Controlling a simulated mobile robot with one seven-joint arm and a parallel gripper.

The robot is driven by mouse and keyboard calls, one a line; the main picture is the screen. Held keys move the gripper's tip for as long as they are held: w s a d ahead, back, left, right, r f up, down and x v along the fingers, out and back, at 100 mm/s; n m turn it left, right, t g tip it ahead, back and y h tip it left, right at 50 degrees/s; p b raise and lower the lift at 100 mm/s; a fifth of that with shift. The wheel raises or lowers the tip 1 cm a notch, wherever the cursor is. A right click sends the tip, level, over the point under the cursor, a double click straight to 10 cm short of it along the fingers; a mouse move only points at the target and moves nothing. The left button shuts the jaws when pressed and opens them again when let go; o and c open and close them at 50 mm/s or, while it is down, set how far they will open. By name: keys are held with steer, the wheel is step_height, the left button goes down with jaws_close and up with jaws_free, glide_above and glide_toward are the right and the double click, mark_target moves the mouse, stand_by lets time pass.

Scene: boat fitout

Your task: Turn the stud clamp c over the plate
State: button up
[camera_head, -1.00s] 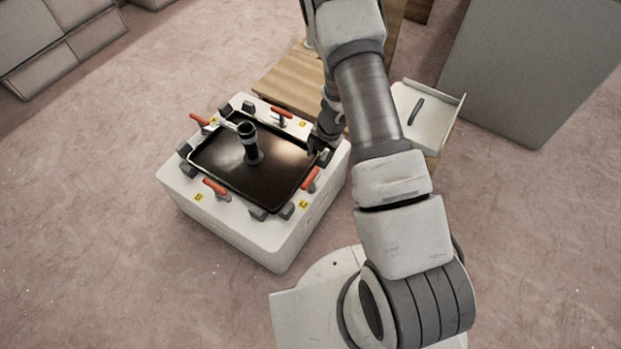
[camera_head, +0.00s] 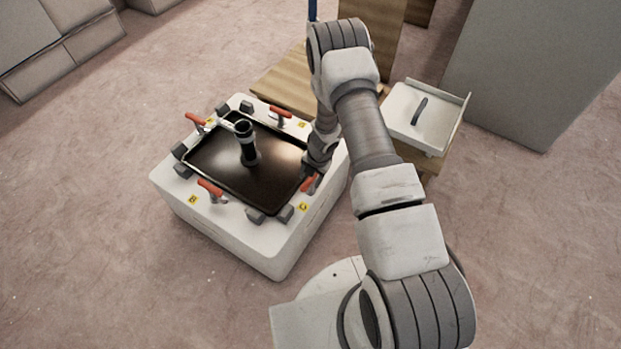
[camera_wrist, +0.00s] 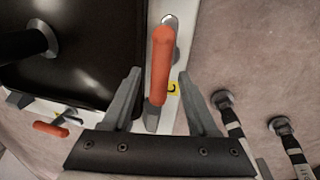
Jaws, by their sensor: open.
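Stud clamp c (camera_wrist: 160,62) has an orange handle and stands on the white frame, beside a yellow label (camera_wrist: 173,88). In the head view this clamp (camera_head: 311,183) is at the right corner, partly hidden by my arm. Its handle lies along the edge of the dark plate (camera_wrist: 85,70), not across it. The plate (camera_head: 215,165) lies on top of the white box. My gripper (camera_wrist: 159,75) is open, with one finger on each side of the handle; contact cannot be told.
Other orange-handled clamps stand around the plate, one at the near left (camera_head: 210,188). A black upright handle (camera_head: 246,143) rises from the plate. Grey blocks line the plate's edge. A white tray (camera_head: 443,128) stands at the right. Two dark hose-like parts (camera_wrist: 232,125) show in the wrist view.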

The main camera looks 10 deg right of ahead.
jaws_close()
stand_by(0.5)
steer(key=n+p, duration=0.1)
steer(key=n, duration=0.3)
steer(key=shift+d+r+n+g, duration=0.1)
steer(key=shift+n+g, duration=0.2)
steer(key=shift+g, duration=0.1)
steer(key=n, duration=0.4)
steer(key=shift+w+d+n+g+y, duration=0.1)
steer(key=shift+n+g+y, duration=0.2)
steer(key=shift+g, duration=0.1)
steer(key=n, duration=0.4)
steer(key=shift+w+d+g, duration=0.1)
steer(key=shift+g, duration=0.3)
steer(key=shift+w+n+g+p, duration=0.1)
steer(key=shift+n+g+p, duration=0.25)
steer(key=shift+n, duration=2.05)
